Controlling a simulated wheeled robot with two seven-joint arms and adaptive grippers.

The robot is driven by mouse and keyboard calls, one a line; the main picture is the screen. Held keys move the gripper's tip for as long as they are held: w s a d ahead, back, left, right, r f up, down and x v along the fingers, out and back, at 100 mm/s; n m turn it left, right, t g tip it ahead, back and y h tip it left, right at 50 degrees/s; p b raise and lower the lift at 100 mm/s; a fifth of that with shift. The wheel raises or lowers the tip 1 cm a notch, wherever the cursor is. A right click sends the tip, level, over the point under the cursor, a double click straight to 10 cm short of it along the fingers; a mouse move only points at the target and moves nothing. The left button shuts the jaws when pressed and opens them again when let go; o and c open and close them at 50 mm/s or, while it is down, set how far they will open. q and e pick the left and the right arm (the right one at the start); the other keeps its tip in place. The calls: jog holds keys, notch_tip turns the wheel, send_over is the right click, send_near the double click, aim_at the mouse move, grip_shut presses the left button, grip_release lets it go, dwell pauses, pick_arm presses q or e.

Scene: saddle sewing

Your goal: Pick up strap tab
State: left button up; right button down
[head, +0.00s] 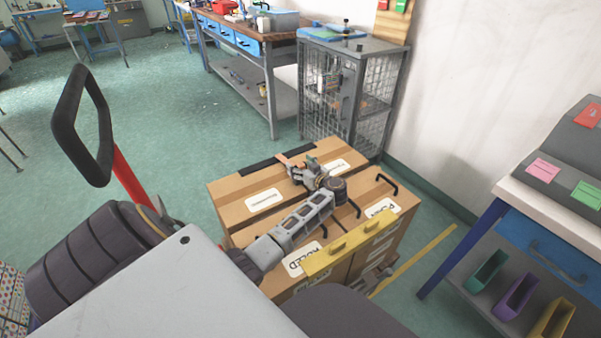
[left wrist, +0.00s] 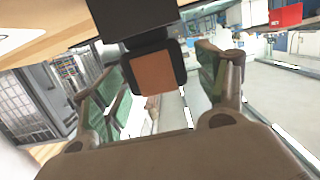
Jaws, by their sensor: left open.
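My left gripper (head: 300,164) is over the top of a tan box-like cabinet in the head view, near its back edge. In the left wrist view its two green-padded fingers (left wrist: 165,95) are spread apart with nothing clamped between them. A brown square tab with a black border (left wrist: 153,72) shows between and beyond the fingers, hanging from a black strap piece (left wrist: 130,18). I take this as the strap tab; I see no contact with it.
The tan cabinet (head: 235,190) has white labels, black handles and a yellow bar (head: 340,246). A wire-mesh cage (head: 372,95) and a workbench (head: 265,38) stand behind. A white-topped table (head: 550,205) is at right.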

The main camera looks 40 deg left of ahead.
pick_arm(q)
jog(key=shift+c, duration=0.2)
pick_arm(e)
jog(key=shift+w, duration=0.15)
pick_arm(q)
jog(key=c, duration=1.2)
jog(key=shift+r, duration=0.15)
